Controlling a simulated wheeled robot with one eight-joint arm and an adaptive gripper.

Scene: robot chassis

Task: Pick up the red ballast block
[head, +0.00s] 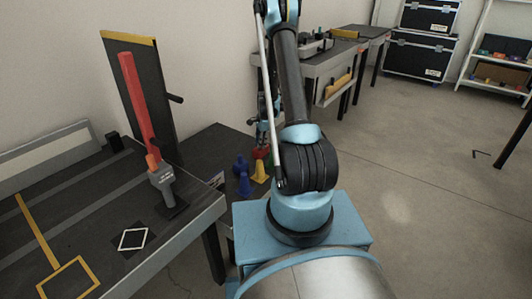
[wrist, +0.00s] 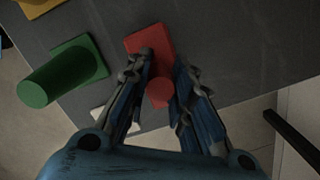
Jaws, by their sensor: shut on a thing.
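The red ballast block (wrist: 150,42) shows in the wrist view as a flat plate with a round post (wrist: 160,92) rising toward the camera. My gripper (wrist: 162,80) has one finger on each side of the post and is shut on it. The fingers hide parts of the block's sides. In the head view, the red block (head: 261,153) is a small patch below my gripper (head: 262,138), among blue and yellow pieces on a low dark table. I cannot tell whether it is clear of the surface.
In the head view, blue pieces (head: 244,184) and a yellow piece (head: 259,173) stand close by. A workbench (head: 100,210) with a tall red bar (head: 136,95) is at left.

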